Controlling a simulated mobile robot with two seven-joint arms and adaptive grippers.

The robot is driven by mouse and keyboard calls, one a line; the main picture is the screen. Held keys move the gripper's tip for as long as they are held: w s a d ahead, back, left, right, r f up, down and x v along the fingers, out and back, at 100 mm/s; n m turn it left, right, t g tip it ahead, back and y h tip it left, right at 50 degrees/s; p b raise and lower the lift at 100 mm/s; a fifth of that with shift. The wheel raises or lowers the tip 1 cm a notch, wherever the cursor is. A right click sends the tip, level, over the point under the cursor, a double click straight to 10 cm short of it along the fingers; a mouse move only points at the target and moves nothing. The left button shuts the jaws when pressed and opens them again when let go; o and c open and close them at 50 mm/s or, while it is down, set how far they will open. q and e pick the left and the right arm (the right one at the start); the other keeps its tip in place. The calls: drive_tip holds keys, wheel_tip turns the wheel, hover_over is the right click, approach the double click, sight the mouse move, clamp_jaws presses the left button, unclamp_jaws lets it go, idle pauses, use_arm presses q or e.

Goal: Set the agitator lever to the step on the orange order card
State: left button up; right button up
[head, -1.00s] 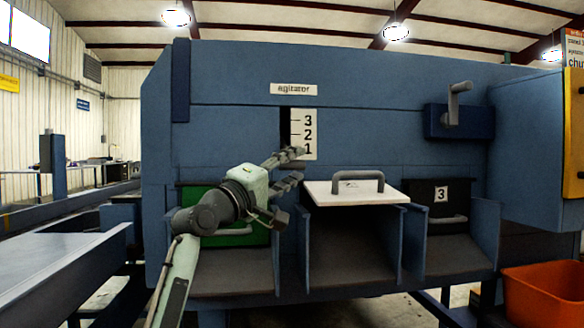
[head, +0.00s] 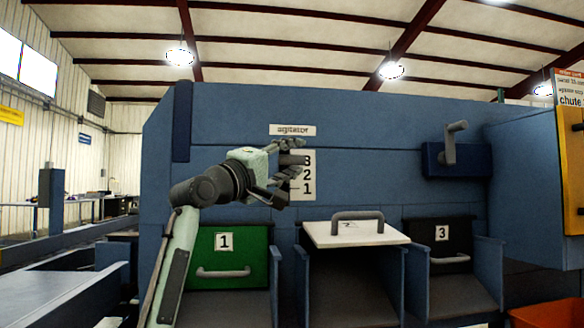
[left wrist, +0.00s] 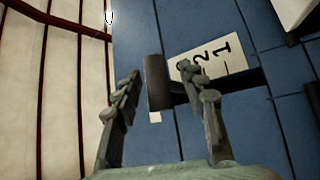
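The white agitator scale (head: 308,187) reads 3, 2, 1 from top to bottom, under the agitator label (head: 292,130). My left gripper (head: 296,163) is in front of the scale's left side, near the 3, and partly covers it. In the left wrist view my left gripper (left wrist: 160,90) has its fingers apart, with the dark cylindrical lever handle (left wrist: 156,83) between them, closer to the right finger. A gap shows on its left; contact is unclear. The order card (head: 569,88), with an orange top, is cut off at the right edge; its step is not readable. My right gripper is out of view.
Below are a green chute door marked 1 (head: 262,252), a raised white door (head: 335,240) with a grey handle, and a dark door marked 3 (head: 432,250). A grey crank (head: 452,143) sticks out at upper right. An orange bin (head: 547,315) is at lower right.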

use_arm(q)
drive_tip(key=shift+a+r, duration=0.1)
drive_tip(key=shift+r, duration=0.05)
drive_tip(key=s+a+b, duration=0.1)
drive_tip(key=s+a, duration=0.4)
drive_tip(key=s, duration=0.2)
drive_tip(key=shift+s+f, duration=0.25)
drive_tip(key=shift+f, duration=0.1)
idle(0.5)
drive_tip(key=shift+p, duration=0.3)
